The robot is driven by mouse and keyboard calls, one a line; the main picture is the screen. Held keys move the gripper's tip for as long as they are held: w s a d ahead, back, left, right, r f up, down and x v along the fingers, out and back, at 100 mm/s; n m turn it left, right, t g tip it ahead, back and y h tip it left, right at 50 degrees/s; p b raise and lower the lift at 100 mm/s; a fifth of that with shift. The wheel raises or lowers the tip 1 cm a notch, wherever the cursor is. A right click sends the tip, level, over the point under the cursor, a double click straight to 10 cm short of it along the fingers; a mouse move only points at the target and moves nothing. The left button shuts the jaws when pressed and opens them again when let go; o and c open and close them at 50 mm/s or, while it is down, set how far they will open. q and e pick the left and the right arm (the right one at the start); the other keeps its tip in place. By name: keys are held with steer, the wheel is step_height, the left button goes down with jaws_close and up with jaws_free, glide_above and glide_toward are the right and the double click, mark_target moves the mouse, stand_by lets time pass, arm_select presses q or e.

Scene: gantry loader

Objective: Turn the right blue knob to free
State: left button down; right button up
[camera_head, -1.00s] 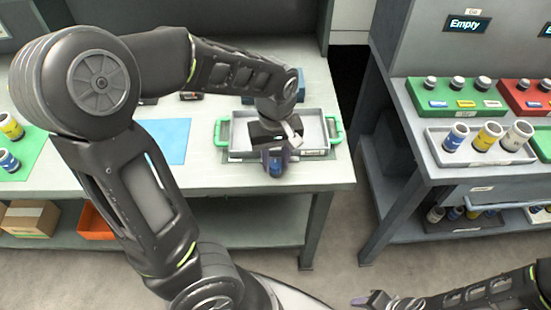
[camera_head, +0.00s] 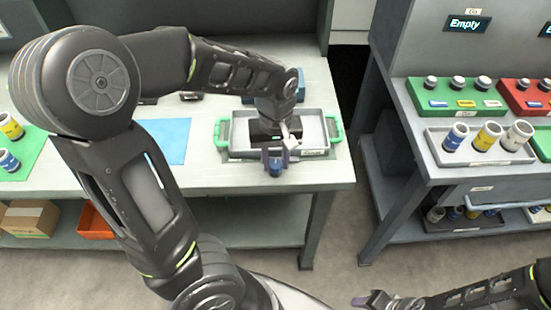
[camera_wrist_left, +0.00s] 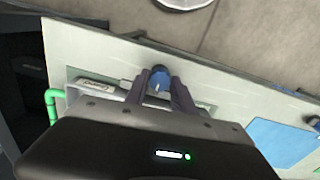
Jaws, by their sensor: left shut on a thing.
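The right blue knob (camera_head: 275,170) is at the front edge of the left table, in front of the grey tray with green handles. My left gripper (camera_head: 275,158) reaches over the tray and is shut on the knob. In the left wrist view the blue knob (camera_wrist_left: 159,74) sits between the two dark fingertips (camera_wrist_left: 159,88), with a small pale mark on it. Another blue knob (camera_wrist_left: 312,120) shows at the right edge of that view. My right gripper (camera_head: 374,299) is low at the bottom of the head view; its jaw opening is unclear.
The grey tray (camera_head: 222,152) stands on the table under my left wrist. A blue mat (camera_head: 172,140) lies left of it. A second bench (camera_head: 420,172) at right holds colored racks and a tray of bottles. A floor gap separates the tables.

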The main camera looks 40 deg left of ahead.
arm_select(q)
steer(key=m, duration=0.8)
steer(key=shift+m, duration=0.3)
steer(key=m, duration=0.4)
steer(key=shift+w+m, duration=0.1)
steer(key=shift+m, duration=1.8)
steer(key=shift+r, duration=0.1)
steer(key=c, duration=1.1)
jaws_free()
steer(key=shift+o, duration=0.2)
steer(key=shift+b, duration=0.3)
